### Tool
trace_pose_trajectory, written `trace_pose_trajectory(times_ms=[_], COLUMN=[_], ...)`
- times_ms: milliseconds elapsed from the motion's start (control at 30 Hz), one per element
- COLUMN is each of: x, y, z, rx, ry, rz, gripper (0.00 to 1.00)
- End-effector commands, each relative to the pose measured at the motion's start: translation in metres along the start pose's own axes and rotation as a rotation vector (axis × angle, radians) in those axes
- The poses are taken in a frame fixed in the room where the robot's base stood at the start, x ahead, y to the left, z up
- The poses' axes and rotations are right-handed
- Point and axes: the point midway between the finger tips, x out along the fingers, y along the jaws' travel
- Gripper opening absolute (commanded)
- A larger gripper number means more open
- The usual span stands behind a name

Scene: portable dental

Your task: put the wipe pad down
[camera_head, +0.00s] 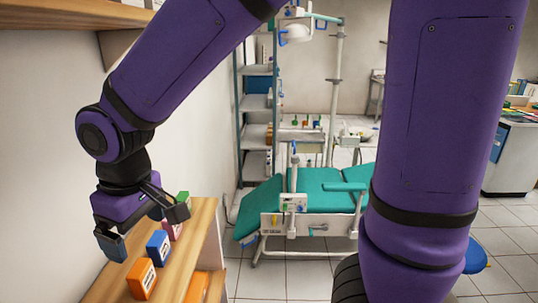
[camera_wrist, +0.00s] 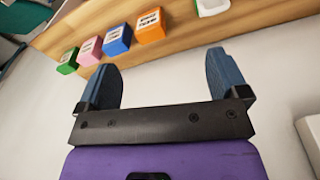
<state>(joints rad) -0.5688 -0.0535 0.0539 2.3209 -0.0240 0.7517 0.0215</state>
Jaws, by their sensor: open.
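My gripper (camera_head: 145,229) is open beside the wooden shelf on the left. In the wrist view, nothing shows between its two spread blue-grey fingers (camera_wrist: 160,62). I cannot make out a wipe pad for certain in either view. A small white item with a green edge (camera_wrist: 212,6) lies on the shelf (camera_wrist: 185,25) at the top of the wrist view, partly cut off. It is apart from the fingers, and I cannot tell what it is.
Orange (camera_head: 141,279), blue (camera_head: 158,247), pink (camera_head: 173,230) and green (camera_head: 183,198) labelled boxes stand in a row on the shelf near my gripper. A pale wall is close on the left. A teal dental chair (camera_head: 325,200) stands beyond.

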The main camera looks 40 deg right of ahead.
Motion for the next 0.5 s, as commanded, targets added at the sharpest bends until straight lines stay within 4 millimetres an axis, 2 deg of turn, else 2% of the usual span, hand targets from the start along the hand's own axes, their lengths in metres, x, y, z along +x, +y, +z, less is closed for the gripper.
trace_pose_trajectory(times_ms=[33, 200, 500], x=[-0.013, -0.044, -0.090], y=[0.014, 0.049, 0.093], z=[0.008, 0.036, 0.099], rx=[0.037, 0.144, 0.328], ry=[0.022, 0.078, 0.175], rz=[0.006, 0.025, 0.069], gripper=[0.93, 0.93, 0.93])
